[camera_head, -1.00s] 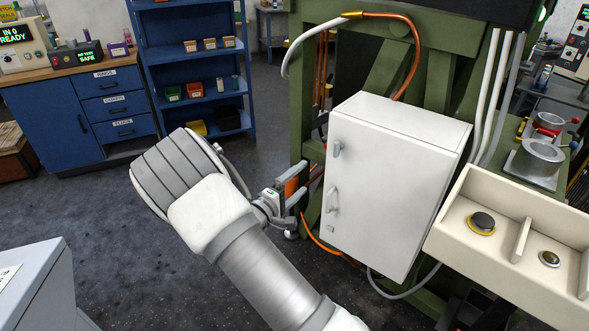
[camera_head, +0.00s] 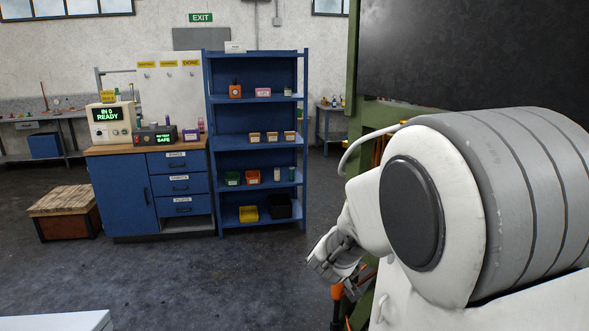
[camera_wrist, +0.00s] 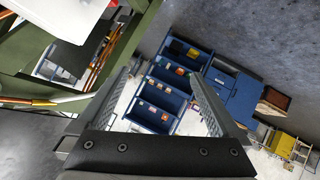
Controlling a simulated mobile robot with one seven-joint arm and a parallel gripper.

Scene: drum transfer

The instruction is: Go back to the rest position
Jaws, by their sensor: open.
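My arm fills the right side of the head view, its large white and grey links close to the camera. Its wrist end points down near the picture's middle; the fingers are not clear there. In the wrist view my gripper (camera_wrist: 159,74) is open, its two dark fingers wide apart with nothing between them. Beyond the fingers, the blue shelf and cabinet show at a distance, turned on their side.
A blue shelf (camera_head: 256,139) with small bins stands at the back, beside a blue cabinet (camera_head: 122,194) with a wooden top. A wooden crate (camera_head: 65,208) sits left. A green machine frame (camera_head: 353,50) stands right, near my arm. The floor (camera_head: 200,275) ahead is clear.

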